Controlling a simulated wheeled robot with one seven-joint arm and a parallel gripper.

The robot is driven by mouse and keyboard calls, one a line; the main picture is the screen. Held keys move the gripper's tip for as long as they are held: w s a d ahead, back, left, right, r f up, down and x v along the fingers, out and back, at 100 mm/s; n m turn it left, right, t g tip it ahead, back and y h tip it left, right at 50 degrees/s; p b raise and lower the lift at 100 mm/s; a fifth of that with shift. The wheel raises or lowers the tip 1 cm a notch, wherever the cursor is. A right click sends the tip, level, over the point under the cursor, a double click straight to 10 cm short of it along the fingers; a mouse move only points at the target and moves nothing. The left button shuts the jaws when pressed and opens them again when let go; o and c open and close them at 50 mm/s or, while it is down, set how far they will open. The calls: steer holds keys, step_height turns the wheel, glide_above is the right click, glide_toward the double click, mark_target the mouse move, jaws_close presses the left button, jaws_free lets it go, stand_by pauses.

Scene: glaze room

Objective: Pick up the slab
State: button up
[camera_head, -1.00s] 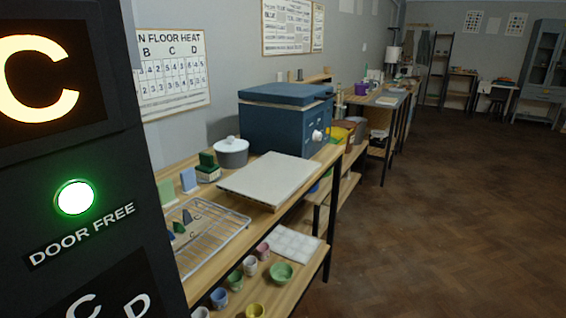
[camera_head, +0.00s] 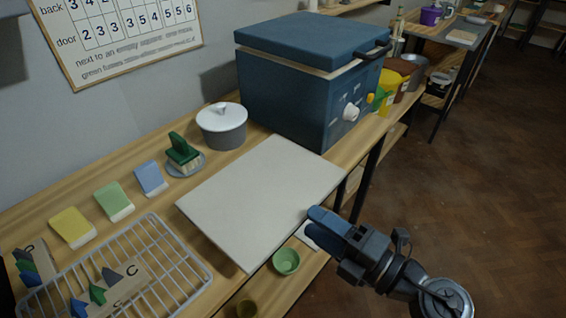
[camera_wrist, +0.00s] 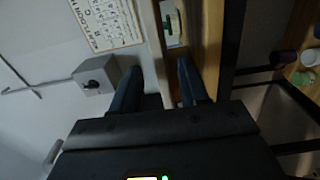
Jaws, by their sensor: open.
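The slab is a pale, flat, rectangular board (camera_head: 262,195) lying on the wooden bench in the head view, its near right edge by the bench's front. My gripper (camera_head: 314,222) is at the slab's lower right edge in that view, with its blue fingers pointing left toward it. I cannot tell whether they touch or how high they are. In the wrist view, the two fingers of my gripper (camera_wrist: 158,78) stand apart with nothing held between them.
A blue kiln-like box (camera_head: 290,95) and a lidded grey pot (camera_head: 222,125) stand behind the slab. A green brush (camera_head: 183,152) and coloured blocks (camera_head: 113,202) lie to its left. A wire rack (camera_head: 170,255) is at the lower left. A green bowl (camera_head: 286,262) sits on the shelf below.

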mark_target(287, 199)
steer(key=x, duration=0.8)
steer(key=shift+w, duration=0.35)
steer(key=shift+d, duration=0.1)
jaws_close()
stand_by(0.9)
steer(key=shift+r, duration=0.1)
